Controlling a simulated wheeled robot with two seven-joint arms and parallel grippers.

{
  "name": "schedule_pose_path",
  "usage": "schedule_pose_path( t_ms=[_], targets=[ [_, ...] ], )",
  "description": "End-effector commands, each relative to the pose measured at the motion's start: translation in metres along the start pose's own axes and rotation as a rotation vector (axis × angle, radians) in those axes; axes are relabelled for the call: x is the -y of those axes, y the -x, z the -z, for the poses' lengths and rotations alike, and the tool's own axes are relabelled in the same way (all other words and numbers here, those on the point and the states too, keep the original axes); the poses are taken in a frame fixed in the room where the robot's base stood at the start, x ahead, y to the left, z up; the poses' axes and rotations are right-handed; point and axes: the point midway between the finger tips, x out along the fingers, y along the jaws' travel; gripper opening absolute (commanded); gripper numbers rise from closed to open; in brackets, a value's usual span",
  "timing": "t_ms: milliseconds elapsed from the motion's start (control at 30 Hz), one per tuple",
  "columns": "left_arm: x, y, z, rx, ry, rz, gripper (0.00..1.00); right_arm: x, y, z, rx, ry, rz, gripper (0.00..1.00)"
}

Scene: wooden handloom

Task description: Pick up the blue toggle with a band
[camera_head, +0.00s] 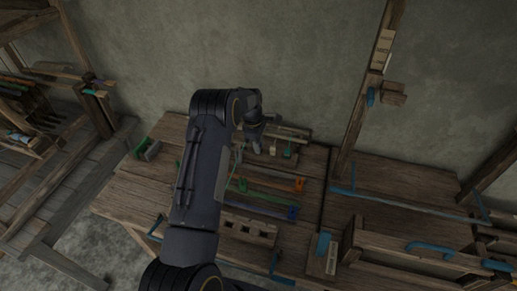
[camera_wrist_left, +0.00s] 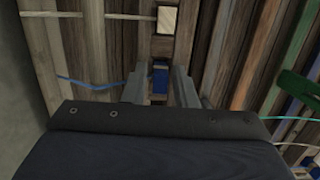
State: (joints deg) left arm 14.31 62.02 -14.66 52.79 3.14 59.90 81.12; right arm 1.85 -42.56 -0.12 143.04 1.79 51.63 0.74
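A small blue piece (camera_wrist_left: 160,82), which looks like the blue toggle, lies in the left wrist view between the fingers of my left gripper (camera_wrist_left: 159,71). A gap seems to show on each side of it, so the fingers look open around it, not pressed on it. A thin blue band or cord (camera_wrist_left: 88,84) runs to the left of the fingers; whether it joins the blue piece is hidden. In the head view my left gripper (camera_head: 256,147) points down over the back of the wooden table, and the blue piece is not clear there. My right gripper is not in view.
The wooden table (camera_head: 122,196) holds a green clamp-like piece (camera_head: 146,149), long green and blue strips, an orange-ended piece (camera_head: 299,185) and a notched wooden block (camera_head: 249,229). A wooden post (camera_head: 362,105) stands to the right. The wall is close behind the table.

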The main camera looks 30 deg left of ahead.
Motion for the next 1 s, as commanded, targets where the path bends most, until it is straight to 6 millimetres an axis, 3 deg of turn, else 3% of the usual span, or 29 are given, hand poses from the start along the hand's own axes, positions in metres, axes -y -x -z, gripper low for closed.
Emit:
schedule_pose_path(
  t_ms=[33, 200, 633, 833, 1000],
  targets=[
    [0.000, 0.000, 0.000, 0.000, 0.000, 0.000, 0.19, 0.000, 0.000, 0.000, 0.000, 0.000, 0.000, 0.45],
    [0.000, 0.000, 0.000, 0.000, 0.000, 0.000, 0.00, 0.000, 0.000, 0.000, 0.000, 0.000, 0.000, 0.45],
    [0.000, 0.006, -0.001, 0.000, -0.001, -0.001, 0.00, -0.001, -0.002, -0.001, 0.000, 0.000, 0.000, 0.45],
    [-0.001, 0.032, -0.004, -0.001, 0.000, -0.004, 0.00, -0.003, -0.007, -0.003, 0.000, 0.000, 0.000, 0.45],
    [0.025, 0.061, -0.017, 0.001, -0.003, -0.004, 0.00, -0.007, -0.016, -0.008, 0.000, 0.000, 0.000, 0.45]
  ],
)
